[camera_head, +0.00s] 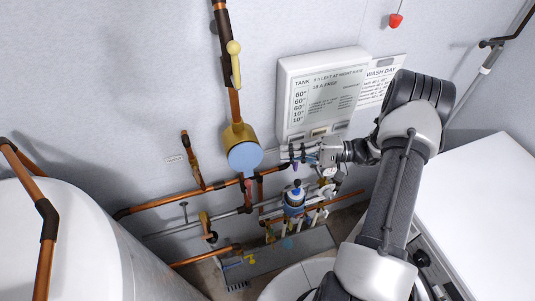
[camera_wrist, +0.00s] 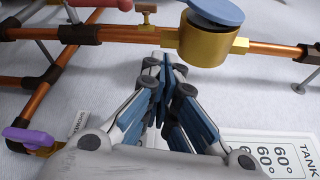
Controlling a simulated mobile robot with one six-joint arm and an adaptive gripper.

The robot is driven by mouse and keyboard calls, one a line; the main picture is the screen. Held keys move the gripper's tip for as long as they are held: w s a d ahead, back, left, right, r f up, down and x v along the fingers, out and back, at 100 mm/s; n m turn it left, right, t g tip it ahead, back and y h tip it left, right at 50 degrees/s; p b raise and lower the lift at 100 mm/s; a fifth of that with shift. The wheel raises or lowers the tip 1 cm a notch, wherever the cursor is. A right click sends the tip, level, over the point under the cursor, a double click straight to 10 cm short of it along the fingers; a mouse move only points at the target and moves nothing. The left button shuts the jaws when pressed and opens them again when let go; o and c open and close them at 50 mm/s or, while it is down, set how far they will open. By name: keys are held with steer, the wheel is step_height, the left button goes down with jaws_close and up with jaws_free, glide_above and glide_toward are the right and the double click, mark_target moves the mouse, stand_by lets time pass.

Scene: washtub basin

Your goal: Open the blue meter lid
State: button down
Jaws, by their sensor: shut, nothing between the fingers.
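The blue meter lid (camera_head: 245,155) is a round disc on the front of a brass meter body (camera_head: 240,133) on the copper pipe. My gripper (camera_head: 284,153) points left, just right of the lid in the head view. In the wrist view my gripper (camera_wrist: 165,65) has its fingers together and empty, beside the brass body. I see no contact with the lid.
A panel marked TANK (camera_head: 320,90) is on the wall above my gripper. A yellow-handled valve (camera_head: 234,60) is above the meter. Copper pipes and a blue fitting (camera_head: 293,198) lie below my gripper. A white tank (camera_head: 70,245) stands at left.

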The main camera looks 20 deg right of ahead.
mark_target(246, 161)
steer(key=s+a+b, duration=0.1)
steer(key=a, duration=0.8)
steer(key=shift+s+r, duration=0.15)
steer(key=shift+s, duration=0.15)
steer(key=shift+s+m, duration=0.25)
steer(key=shift+m, duration=0.05)
